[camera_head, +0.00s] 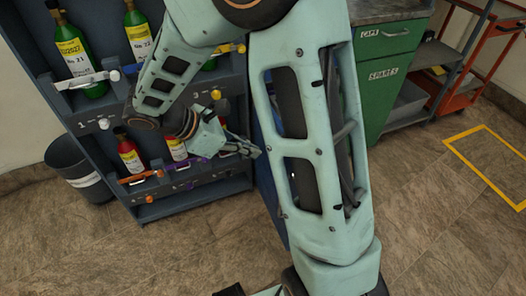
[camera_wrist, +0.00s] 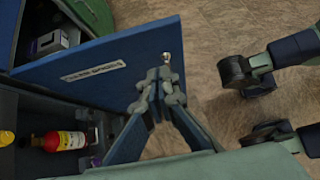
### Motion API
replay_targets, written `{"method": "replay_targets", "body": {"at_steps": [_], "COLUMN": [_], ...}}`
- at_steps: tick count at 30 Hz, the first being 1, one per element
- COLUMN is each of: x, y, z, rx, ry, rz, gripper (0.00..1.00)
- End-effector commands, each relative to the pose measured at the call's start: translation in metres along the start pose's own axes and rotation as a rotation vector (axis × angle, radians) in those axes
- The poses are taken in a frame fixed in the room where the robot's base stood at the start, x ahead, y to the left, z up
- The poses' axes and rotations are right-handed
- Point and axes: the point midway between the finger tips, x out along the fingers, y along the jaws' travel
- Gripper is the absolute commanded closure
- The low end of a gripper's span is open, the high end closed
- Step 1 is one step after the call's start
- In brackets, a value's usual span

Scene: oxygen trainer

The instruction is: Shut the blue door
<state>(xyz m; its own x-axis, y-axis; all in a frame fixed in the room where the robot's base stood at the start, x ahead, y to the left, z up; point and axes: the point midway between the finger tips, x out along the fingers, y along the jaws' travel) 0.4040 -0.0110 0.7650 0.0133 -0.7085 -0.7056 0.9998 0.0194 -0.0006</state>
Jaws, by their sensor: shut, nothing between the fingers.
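The blue door (camera_wrist: 125,50) stands open in the wrist view, with a pale label on its face and a small metal knob (camera_wrist: 166,58) near its far top corner. In the head view a strip of the blue door (camera_head: 267,170) shows behind my arm; most of it is hidden. My gripper (camera_wrist: 160,82) is shut and empty, its fingertips over the door near the knob. I cannot tell whether they touch it. In the head view my gripper (camera_head: 256,151) is at the door's edge, right of the rack.
A dark rack (camera_head: 110,120) holds several green and red bottles behind clamps. A grey bin (camera_head: 80,170) stands left. A green cabinet (camera_head: 385,80) and an orange trolley (camera_head: 490,50) stand right. The floor is clear.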

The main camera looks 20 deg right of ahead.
Motion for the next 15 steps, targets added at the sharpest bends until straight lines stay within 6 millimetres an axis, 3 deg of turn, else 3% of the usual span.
{"method": "replay_targets", "body": {"at_steps": [10, 15], "x": [0.079, 0.097], "y": [-0.001, 0.0], "z": [-0.003, 0.013], "rx": [0.001, 0.006], "ry": [0.001, 0.003], "rz": [-0.005, -0.001], "gripper": [1.0, 1.0]}}
